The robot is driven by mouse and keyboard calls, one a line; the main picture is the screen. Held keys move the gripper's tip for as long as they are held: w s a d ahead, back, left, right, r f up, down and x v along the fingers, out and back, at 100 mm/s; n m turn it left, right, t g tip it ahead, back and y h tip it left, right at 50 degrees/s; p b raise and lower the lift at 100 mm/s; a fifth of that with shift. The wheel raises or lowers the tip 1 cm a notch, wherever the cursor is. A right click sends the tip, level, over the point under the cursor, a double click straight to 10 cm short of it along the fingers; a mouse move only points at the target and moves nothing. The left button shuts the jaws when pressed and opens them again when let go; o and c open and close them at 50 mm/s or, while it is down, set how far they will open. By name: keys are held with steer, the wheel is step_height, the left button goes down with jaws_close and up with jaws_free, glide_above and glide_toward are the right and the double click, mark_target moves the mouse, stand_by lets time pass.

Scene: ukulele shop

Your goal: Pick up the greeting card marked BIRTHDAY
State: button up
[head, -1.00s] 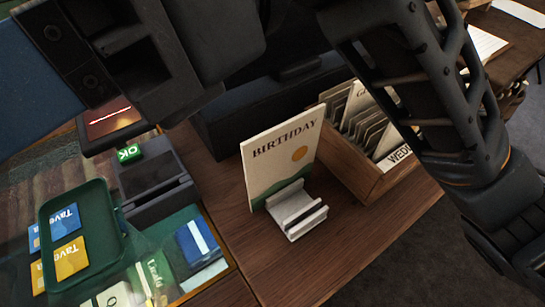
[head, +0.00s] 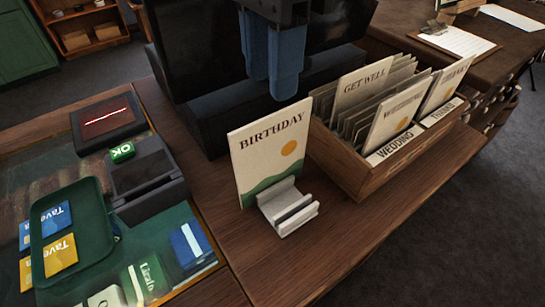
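The BIRTHDAY greeting card (head: 262,158), cream with an orange sun and a green hill, stands upright and slightly tilted on the wooden counter in the head view. A small white card stand (head: 288,206) is at its lower right front. My gripper (head: 272,86) hangs above and behind the card, with its two blue fingers pointing down. The fingertips are apart from the card and hold nothing that I can see. The fingers overlap in this view, so the gap between them is unclear.
A wooden box (head: 372,180) of cards, with WEDDING and GET WELL among them, stands close to the right. A dark monitor or till (head: 205,115) is behind. A card reader (head: 147,178) and green tray (head: 100,230) are left. The front counter is clear.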

mark_target(273, 114)
steer(key=shift+d+f+p, duration=0.1)
steer(key=shift+f+p, duration=1)
steer(key=shift+f, duration=2.65)
jaws_close()
